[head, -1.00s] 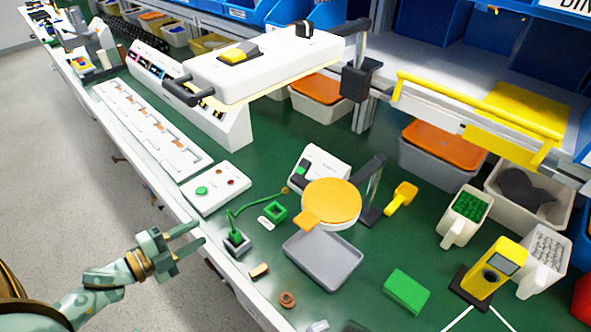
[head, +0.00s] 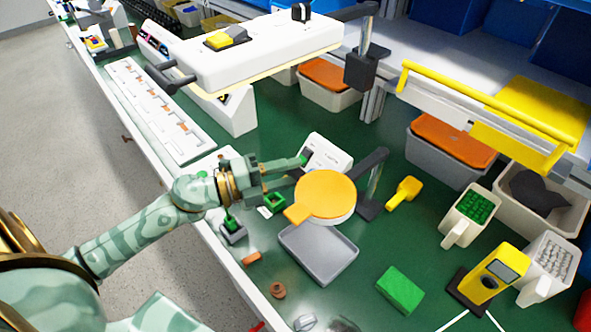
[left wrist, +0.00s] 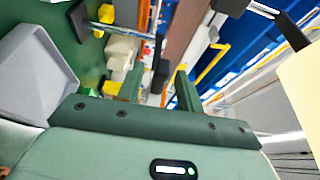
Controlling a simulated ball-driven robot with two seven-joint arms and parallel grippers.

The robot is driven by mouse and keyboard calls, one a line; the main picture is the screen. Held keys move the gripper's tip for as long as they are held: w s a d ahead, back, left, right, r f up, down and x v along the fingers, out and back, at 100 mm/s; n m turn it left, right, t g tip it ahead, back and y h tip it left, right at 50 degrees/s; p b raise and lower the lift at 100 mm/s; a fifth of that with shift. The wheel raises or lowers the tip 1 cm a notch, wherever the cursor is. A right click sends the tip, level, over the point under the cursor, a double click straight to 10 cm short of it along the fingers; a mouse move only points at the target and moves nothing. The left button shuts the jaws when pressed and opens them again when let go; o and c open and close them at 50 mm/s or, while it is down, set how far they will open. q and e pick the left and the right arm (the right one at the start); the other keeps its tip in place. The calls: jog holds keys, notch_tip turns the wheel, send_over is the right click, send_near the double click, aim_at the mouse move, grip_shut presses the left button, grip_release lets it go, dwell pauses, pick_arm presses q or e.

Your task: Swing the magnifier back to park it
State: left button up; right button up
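The magnifier (head: 325,195) is a round head with an orange top and an orange tab on its near left side. A dark arm (head: 368,165) joins it to a short post on the green bench. My left gripper (head: 296,172) is just left of and behind the magnifier head, over the bench. I cannot tell whether a finger touches the magnifier. My right gripper is not in view.
A grey tray (head: 292,245) lies just in front of the magnifier. A small white box (head: 328,150) stands behind the gripper. A yellow tool (head: 403,193) lies right of the post. A white lamp (head: 255,55) overhangs the back left. A green block (head: 400,289) lies front right.

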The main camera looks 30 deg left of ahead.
pick_arm(q)
jog(key=shift+x, duration=0.9)
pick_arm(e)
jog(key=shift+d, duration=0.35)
pick_arm(q)
grip_shut()
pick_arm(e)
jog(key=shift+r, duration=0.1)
